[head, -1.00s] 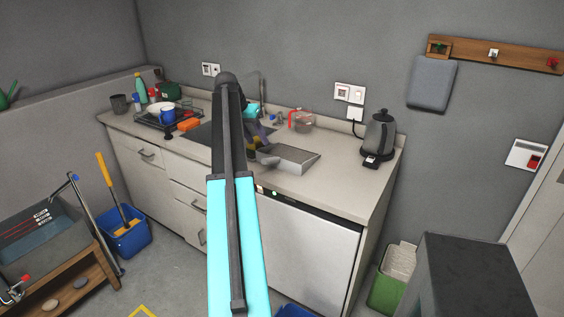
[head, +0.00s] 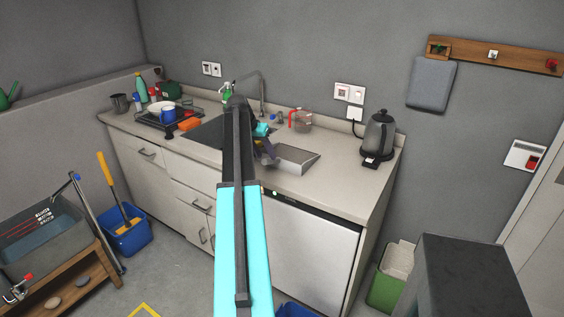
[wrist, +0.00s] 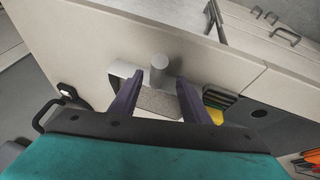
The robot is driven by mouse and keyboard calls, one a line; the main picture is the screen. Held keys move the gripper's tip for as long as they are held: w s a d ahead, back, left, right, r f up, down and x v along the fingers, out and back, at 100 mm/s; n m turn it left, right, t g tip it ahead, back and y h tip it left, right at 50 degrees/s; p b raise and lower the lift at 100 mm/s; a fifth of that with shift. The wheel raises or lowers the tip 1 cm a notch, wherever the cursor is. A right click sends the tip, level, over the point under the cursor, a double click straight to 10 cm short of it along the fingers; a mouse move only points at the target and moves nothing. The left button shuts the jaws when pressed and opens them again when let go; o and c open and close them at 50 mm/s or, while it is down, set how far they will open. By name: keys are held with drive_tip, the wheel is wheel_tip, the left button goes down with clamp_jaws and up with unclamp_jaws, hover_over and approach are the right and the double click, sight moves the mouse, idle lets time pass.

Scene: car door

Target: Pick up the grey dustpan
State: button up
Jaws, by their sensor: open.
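The grey dustpan (head: 297,158) lies on the counter right of the sink, its open tray toward the right. My gripper (head: 268,152) is over its left end and hides the handle in the head view. In the wrist view, the dustpan's round grey handle (wrist: 159,67) points up the picture, between the two purple fingertips of my gripper (wrist: 160,80). The jaws are open, with a visible gap on each side of the handle. Part of the pan (wrist: 156,102) shows between the fingers.
A black kettle (head: 379,134) stands right of the dustpan. A clear red-handled jug (head: 301,121) stands behind it. The sink (head: 205,133) and tap (head: 262,95) are to the left, with a dish rack (head: 160,121) beyond. The counter's front edge (head: 325,202) is close by.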

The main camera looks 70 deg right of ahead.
sight(269, 161)
drive_tip(key=shift+p+x, duration=1.15)
drive_tip(key=shift+x, duration=1.45)
drive_tip(key=shift+s+a, duration=0.1)
clamp_jaws()
